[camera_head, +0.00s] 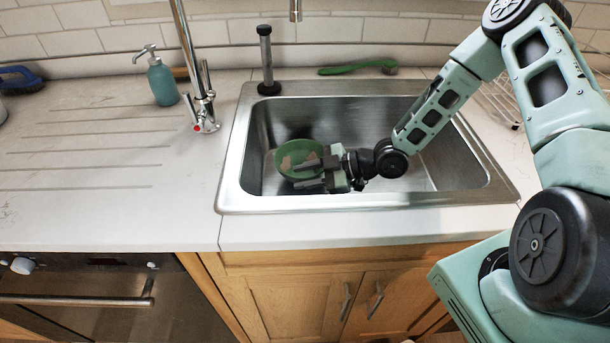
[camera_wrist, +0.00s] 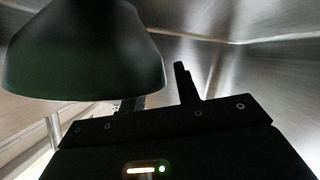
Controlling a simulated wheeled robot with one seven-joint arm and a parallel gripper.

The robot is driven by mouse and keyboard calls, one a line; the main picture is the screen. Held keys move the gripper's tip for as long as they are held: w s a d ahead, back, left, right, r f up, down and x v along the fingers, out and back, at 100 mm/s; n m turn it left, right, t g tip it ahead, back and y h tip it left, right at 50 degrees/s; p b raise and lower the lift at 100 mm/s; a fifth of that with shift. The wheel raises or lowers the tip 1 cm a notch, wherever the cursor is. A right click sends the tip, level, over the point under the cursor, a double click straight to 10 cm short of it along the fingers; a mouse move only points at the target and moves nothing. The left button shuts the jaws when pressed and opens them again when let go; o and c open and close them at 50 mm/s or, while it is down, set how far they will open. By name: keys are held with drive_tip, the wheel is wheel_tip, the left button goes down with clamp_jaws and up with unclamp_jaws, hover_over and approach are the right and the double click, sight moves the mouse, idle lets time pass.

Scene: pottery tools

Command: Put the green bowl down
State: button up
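The green bowl (camera_head: 284,161) is inside the metal sink, towards its left side. It is tilted, with its brownish-patched inside facing my camera. My gripper (camera_head: 312,174) reaches into the sink from the right. Its two fingers are apart, the upper one overlapping the bowl's inside and the lower one near its lower rim. In the wrist view the dark bowl (camera_wrist: 80,55) fills the upper left and hides part of one finger. The other finger stands clear of it, with a visible gap. Whether the bowl touches the sink floor is hard to tell.
The sink (camera_head: 459,196) has raised walls around my gripper. A tap (camera_head: 204,112) and a soap bottle (camera_head: 162,82) stand to its left. A dark upright tool (camera_head: 266,62) and a green brush (camera_head: 355,69) are behind it. The left drainer counter (camera_head: 85,150) is mostly clear.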

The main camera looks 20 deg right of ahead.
drive_tip(key=v, duration=1.2)
drive_tip(key=a+r+m+g+h, duration=0.2)
drive_tip(key=a+r+m+h, duration=0.2)
drive_tip(key=a+r+h, duration=0.35)
drive_tip(key=s+a+r+m+h, duration=0.1)
drive_tip(key=s, duration=0.2)
drive_tip(key=s+a+r+m+g+h, duration=0.1)
drive_tip(key=s+a+r+h, duration=0.1)
drive_tip(key=s, duration=0.1)
drive_tip(key=s+a+r+m+h, duration=0.1)
drive_tip(key=s, duration=0.2)
drive_tip(key=shift+s+a+r+b, duration=0.25)
drive_tip(key=shift+s+a+b, duration=0.05)
drive_tip(key=shift+s+b, duration=0.1)
drive_tip(key=s+a+r+m+g, duration=0.1)
drive_tip(key=s+r, duration=0.1)
drive_tip(key=s, duration=0.4)
drive_tip(key=s+a+r+m+g, duration=0.1)
drive_tip(key=s+a+r, duration=0.1)
drive_tip(key=s, duration=0.4)
drive_tip(key=shift+s+m+g, duration=0.25)
drive_tip(key=shift+m+g, duration=0.05)
drive_tip(key=shift+g, duration=0.1)
drive_tip(key=shift+h, duration=0.25)
drive_tip(key=shift+r+p, duration=0.4)
